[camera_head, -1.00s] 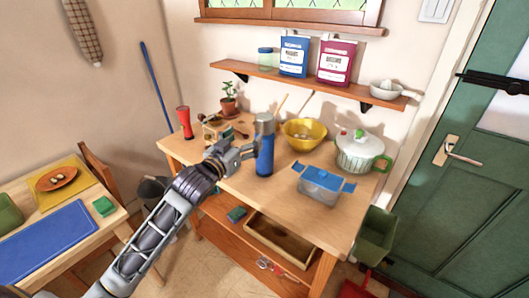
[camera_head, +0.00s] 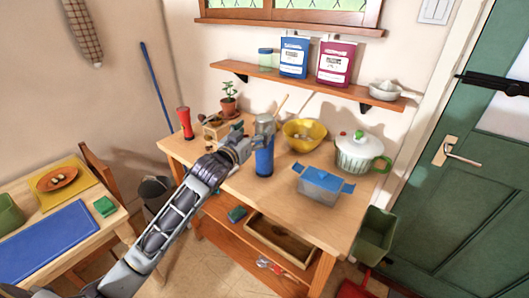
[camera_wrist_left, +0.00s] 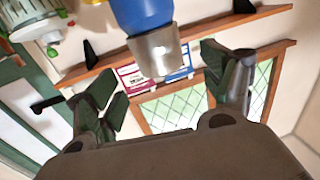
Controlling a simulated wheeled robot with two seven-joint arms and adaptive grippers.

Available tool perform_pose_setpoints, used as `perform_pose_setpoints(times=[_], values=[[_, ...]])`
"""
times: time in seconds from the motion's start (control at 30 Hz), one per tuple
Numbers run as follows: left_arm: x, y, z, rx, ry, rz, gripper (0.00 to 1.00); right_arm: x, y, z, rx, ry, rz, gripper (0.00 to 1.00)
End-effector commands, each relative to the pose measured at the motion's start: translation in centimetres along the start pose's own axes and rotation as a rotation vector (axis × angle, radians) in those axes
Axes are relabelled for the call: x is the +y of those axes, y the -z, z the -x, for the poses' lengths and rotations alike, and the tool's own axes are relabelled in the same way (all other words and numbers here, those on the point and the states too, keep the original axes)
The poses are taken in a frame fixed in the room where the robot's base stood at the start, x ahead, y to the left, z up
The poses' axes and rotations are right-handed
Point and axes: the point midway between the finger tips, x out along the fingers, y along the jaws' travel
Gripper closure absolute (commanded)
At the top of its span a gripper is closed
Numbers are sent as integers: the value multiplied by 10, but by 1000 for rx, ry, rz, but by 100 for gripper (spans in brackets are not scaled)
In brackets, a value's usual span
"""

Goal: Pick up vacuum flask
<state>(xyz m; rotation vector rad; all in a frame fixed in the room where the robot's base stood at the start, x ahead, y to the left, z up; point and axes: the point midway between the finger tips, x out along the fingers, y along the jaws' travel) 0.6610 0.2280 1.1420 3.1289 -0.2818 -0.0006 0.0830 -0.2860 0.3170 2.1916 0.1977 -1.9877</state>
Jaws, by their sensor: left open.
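The vacuum flask (camera_head: 264,162) stands upright on the wooden table, left of the yellow bowl. It has a blue body and a steel-grey cap. In the left wrist view the flask (camera_wrist_left: 144,12) looks upside down, its cap lying between the directions of the two fingers. My left gripper (camera_head: 250,145) is open at the flask's upper part, with a finger overlapping it in the head view. In the wrist view my left gripper (camera_wrist_left: 162,82) has its pads apart, one to each side. Whether either pad touches the flask cannot be told. My right gripper is out of view.
A yellow bowl (camera_head: 303,137), a white pot with green handles (camera_head: 358,155) and a blue-lidded container (camera_head: 322,184) stand right of the flask. A red pepper mill (camera_head: 185,123) and a potted plant (camera_head: 229,103) stand to its left. A wall shelf (camera_head: 305,84) hangs above.

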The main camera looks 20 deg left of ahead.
Motion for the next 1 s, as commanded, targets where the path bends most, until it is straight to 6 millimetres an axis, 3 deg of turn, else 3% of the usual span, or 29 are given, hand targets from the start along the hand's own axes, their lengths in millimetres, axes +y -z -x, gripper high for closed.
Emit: perform_pose_setpoints(times=[0.3,1.0], values=[[0,1,-24,1,0,1,18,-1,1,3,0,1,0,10],[0,1,-36,0,0,0,18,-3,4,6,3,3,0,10]])
